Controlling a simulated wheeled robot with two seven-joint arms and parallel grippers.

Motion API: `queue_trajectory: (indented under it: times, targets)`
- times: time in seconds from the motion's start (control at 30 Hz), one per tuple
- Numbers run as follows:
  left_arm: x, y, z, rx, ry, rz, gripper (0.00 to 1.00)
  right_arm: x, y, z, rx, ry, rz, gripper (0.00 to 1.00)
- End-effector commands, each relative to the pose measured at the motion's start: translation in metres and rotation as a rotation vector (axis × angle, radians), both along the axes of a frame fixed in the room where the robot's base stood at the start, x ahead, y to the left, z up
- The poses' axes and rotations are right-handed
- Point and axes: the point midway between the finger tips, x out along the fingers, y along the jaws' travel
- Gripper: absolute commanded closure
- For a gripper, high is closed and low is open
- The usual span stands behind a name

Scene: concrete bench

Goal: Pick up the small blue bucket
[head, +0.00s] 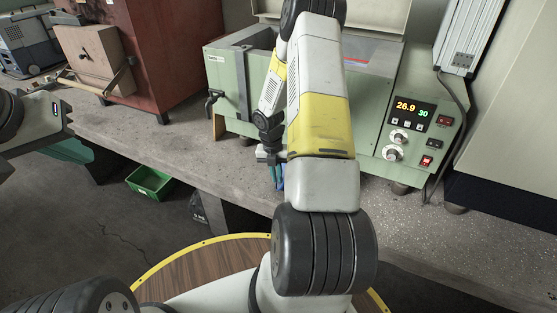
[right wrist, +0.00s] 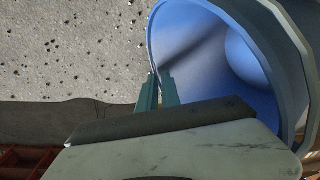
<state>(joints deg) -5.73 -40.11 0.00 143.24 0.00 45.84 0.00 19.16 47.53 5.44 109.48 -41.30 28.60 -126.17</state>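The small blue bucket (right wrist: 205,50) fills the right of the right wrist view, with its open mouth and pale inside facing the camera. My right gripper (right wrist: 157,82) is at the near left part of its rim. Its two teal fingers are close together, with the thin bucket wall between them. In the head view my right gripper (head: 276,172) is at the bench's front edge, largely behind my own arm. Only a little blue shows there, and the bucket's body is hidden. My left gripper (head: 58,122) is at the left edge; its fingers are not clear.
The concrete bench (head: 180,150) runs across the view. A pale green machine (head: 232,85) with a lit display stands behind my right gripper. A red-brown cabinet (head: 160,45) and a wooden box (head: 92,57) stand at the left. A green crate (head: 150,182) is on the floor below.

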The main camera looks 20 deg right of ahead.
Motion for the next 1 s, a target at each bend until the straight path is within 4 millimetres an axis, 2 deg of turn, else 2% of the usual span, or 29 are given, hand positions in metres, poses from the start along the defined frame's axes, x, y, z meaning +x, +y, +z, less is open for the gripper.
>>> queue_trajectory:
  times: [0.03,0.1,0.47,0.8,1.0]
  targets:
    - [0.0,0.0,0.0,0.0,0.0,0.0,1.0,0.0,0.0,0.0,0.0,0.0,0.0,0.8]
    - [0.0,0.0,0.0,0.0,0.0,0.0,1.0,0.0,0.0,0.0,0.0,0.0,0.0,0.72]
    - [0.0,0.0,0.0,0.0,0.0,0.0,1.0,0.0,0.0,0.004,-0.001,-0.001,-0.001,0.72]
    - [0.0,0.0,0.0,0.0,0.0,0.0,1.0,-0.002,-0.001,0.051,0.0,-0.002,-0.003,0.72]
    - [0.0,0.0,0.0,0.0,0.0,0.0,1.0,-0.002,0.001,0.073,-0.001,-0.001,-0.002,0.7]
